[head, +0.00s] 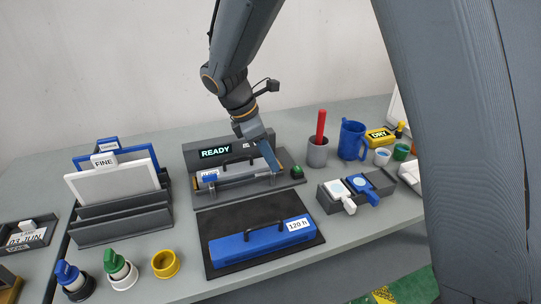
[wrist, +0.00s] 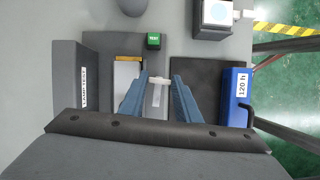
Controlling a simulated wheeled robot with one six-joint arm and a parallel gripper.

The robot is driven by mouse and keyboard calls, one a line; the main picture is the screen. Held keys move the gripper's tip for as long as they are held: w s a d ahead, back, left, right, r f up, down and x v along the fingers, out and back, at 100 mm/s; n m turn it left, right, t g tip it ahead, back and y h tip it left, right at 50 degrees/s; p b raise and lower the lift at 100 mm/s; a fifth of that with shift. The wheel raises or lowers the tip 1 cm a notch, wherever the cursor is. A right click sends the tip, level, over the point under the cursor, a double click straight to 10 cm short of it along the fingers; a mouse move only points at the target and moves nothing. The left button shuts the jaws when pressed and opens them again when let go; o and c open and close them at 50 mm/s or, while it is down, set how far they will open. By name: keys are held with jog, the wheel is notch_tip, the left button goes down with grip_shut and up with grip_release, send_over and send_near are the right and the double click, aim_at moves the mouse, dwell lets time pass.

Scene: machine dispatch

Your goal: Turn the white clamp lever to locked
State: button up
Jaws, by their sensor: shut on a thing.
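A white T-shaped piece, which looks like the clamp lever (wrist: 158,90), sits between my fingers in the wrist view. Its wide bar spans the gap between the fingertips, and a narrow stem runs toward the camera. My gripper (wrist: 159,78) is shut on it. In the head view, my gripper (head: 272,167) reaches down into the right part of the dark machine (head: 222,139) with the lit READY display (head: 215,152). There the arm and fingers largely hide the lever, and I cannot tell its angle.
A blue case (head: 255,242) labelled 120 h lies on a black mat (head: 213,214) in front of the machine. A green button (head: 297,171) is close to my gripper's right. A grey holder (head: 330,206) with white and blue handled pieces stands further right. A file rack (head: 125,222) is left.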

jog(key=m+p, duration=0.1)
jog(key=m, duration=0.1)
jog(key=m+g, duration=0.1)
jog(key=m, duration=0.1)
jog(key=shift+w+g+p, duration=0.15)
jog(key=shift+g+p, duration=0.15)
jog(key=shift+p, duration=0.05)
jog(key=m+g+p, duration=0.1)
jog(key=m, duration=0.2)
jog(key=shift+w+d+m+y, duration=0.1)
jog(key=shift+w+m+y, duration=0.05)
jog(key=shift+m+y, duration=0.25)
jog(key=m, duration=0.2)
jog(key=m+g+y, duration=0.1)
jog(key=m, duration=0.1)
jog(key=shift+w+d+m+g, duration=0.1)
jog(key=shift+m+g, duration=0.2)
jog(key=m, duration=0.2)
jog(key=m+y, duration=0.1)
jog(key=m, duration=0.1)
jog(key=shift+w+d+g+y+p, duration=0.1)
jog(key=shift+g+y+p, duration=0.2)
jog(key=shift+g+p, duration=0.1)
jog(key=shift+m, duration=0.3)
jog(key=o, duration=1)
jog(key=shift+o, duration=0.2)
jog(key=shift+r, duration=0.1)
